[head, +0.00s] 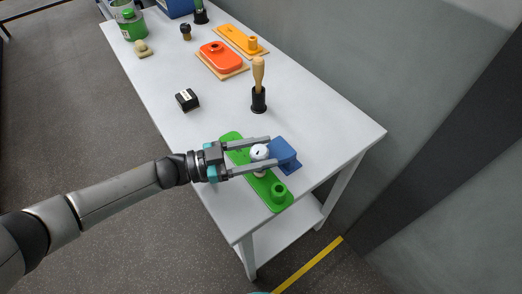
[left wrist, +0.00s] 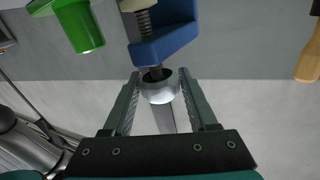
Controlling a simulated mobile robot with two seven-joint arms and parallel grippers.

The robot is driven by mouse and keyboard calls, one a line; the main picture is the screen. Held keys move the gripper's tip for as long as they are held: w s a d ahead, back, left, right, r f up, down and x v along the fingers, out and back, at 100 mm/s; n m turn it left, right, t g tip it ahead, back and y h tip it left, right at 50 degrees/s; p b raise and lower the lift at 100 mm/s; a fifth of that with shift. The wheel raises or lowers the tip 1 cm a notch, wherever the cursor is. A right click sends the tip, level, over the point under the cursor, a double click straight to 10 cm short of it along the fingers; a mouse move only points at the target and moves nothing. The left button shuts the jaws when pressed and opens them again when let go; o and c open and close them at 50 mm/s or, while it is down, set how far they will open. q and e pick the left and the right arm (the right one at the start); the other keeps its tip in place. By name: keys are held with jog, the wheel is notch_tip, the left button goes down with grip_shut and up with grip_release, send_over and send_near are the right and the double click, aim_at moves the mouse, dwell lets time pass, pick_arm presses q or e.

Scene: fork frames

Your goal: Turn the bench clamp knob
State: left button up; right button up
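The bench clamp has a blue body (head: 284,155) beside a green base plate (head: 278,196) near the table's front end. Its round white knob (head: 259,152) faces my left gripper (head: 272,151). My left gripper reaches in from the left, with one finger on each side of the knob. In the left wrist view the knob (left wrist: 159,90) sits between the fingertips (left wrist: 160,76), with only narrow gaps at its sides; contact is hard to judge. The blue clamp body (left wrist: 165,42) and its screw show beyond the knob. My right gripper is out of view.
A wooden-handled tool in a black holder (head: 258,98) stands just behind the clamp. A small black box (head: 187,100), an orange fixture (head: 222,56) and a yellow fixture (head: 243,40) lie further back. A wall runs along the right; bare tabletop (head: 335,125) lies right of the clamp.

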pick_arm(q)
jog(key=o, duration=0.3)
jog(key=b+v, duration=0.1)
jog(key=v, duration=1.4)
jog(key=shift+s+a, duration=0.1)
jog(key=shift+a, duration=0.05)
